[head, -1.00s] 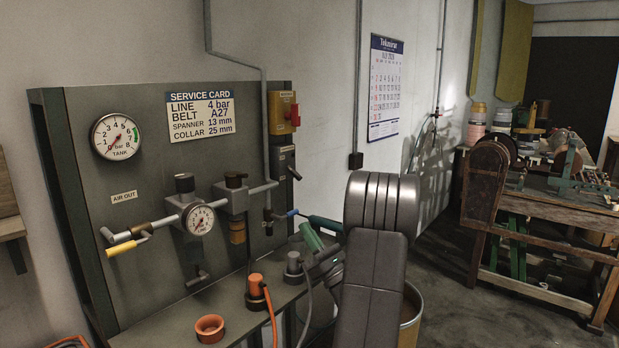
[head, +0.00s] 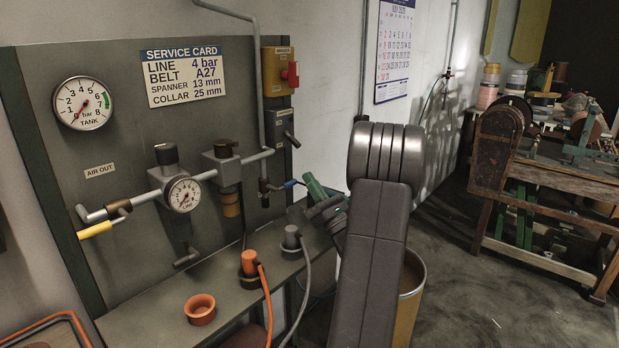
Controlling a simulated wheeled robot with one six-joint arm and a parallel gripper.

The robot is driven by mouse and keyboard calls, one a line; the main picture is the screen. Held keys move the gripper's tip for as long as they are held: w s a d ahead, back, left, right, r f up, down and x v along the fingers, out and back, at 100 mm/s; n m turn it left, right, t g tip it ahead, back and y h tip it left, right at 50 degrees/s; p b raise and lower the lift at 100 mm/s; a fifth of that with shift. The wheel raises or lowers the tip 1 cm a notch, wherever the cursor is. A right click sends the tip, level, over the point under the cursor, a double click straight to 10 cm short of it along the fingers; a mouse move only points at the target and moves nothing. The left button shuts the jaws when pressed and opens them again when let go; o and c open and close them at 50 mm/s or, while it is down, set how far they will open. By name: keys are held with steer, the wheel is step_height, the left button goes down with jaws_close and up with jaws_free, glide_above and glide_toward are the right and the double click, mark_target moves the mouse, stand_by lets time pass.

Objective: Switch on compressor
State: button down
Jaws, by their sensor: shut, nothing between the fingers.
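A yellow switch box (head: 276,72) with a red knob (head: 290,74) on its right side is fixed at the upper right of the grey panel. The knob's on or off position cannot be told. The tank gauge (head: 82,103) is at the upper left of the panel, its needle low. My gripper (head: 309,178), with a green finger and a dark body, is shut and empty. It is below and slightly right of the switch box, apart from it in the picture. The rest of my gripper is partly hidden behind my arm.
The panel carries a line gauge (head: 184,194) and pipes. A shelf below holds an orange plug (head: 249,264), a grey plug (head: 291,237) and an orange cup (head: 200,309). A drum (head: 412,290) stands behind my arm. A wooden bench (head: 560,180) is at right, with open floor before it.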

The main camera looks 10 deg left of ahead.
mark_target(293, 140)
steer(key=p+x, duration=0.1)
steer(key=x, duration=0.6)
steer(key=shift+w+a+r+p, duration=0.2)
steer(key=shift+w+p, duration=0.05)
steer(key=shift+p, duration=0.1)
steer(key=shift+r, duration=0.1)
steer(key=shift+s+d+r+g+h+p, duration=0.15)
steer(key=shift+g+h+p, duration=0.2)
steer(key=shift+p, duration=0.2)
steer(key=shift+h, duration=0.25)
steer(key=shift+d+r+g+h+p, duration=0.15)
steer(key=shift+g+h+p, duration=0.3)
steer(key=shift+p, duration=0.15)
steer(key=shift+s+h+p, duration=0.1)
steer(key=shift+h+p, duration=0.15)
steer(key=shift+p, duration=0.05)
steer(key=shift+d+r, duration=0.1)
